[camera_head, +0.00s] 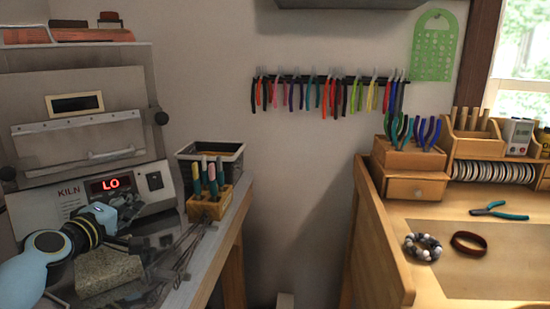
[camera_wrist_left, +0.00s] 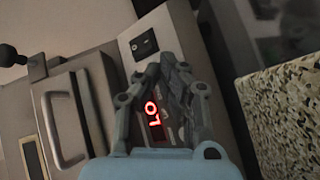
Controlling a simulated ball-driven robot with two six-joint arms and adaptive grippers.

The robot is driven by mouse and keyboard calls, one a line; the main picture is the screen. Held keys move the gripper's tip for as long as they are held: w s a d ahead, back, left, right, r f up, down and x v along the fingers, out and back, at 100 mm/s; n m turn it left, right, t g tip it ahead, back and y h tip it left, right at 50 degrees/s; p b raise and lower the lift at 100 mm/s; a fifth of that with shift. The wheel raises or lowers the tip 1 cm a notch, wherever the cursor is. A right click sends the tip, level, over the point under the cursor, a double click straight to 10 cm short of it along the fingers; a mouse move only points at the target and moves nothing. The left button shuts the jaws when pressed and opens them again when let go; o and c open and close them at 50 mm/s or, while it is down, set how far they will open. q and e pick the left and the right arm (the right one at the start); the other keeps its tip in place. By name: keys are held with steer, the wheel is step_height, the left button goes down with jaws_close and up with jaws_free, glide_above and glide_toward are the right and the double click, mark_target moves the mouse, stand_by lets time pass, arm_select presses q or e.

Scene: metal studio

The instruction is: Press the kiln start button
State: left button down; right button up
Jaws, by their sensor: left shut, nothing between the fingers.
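The kiln (camera_head: 85,115) stands at the left, its sloped control panel low on its front. The panel carries a red display reading LO (camera_head: 110,184) and a black rocker switch (camera_head: 154,181). My left gripper (camera_head: 132,204) is shut and empty, with its fingertips in front of the panel, below and right of the display. In the left wrist view the closed fingers (camera_wrist_left: 174,62) lie over the panel beside the display (camera_wrist_left: 153,107), with the switch (camera_wrist_left: 145,43) beyond the tips. No separate start button is clear; the fingers cover part of the panel. Contact cannot be told. My right gripper is not in view.
A speckled block (camera_head: 108,272) lies on the metal bench close below my left gripper. A wooden tool holder (camera_head: 208,203) and a dark bin (camera_head: 236,157) stand right of the kiln. A gap separates this bench from the wooden workbench (camera_head: 480,285).

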arm_select(q)
steer(key=s+d+r+p, duration=0.2)
steer(key=s+d+p, duration=0.1)
steer(key=s+p, duration=0.1)
steer(key=shift+s+d+r, duration=0.15)
steer(key=shift+s+r, duration=0.05)
stand_by(0.4)
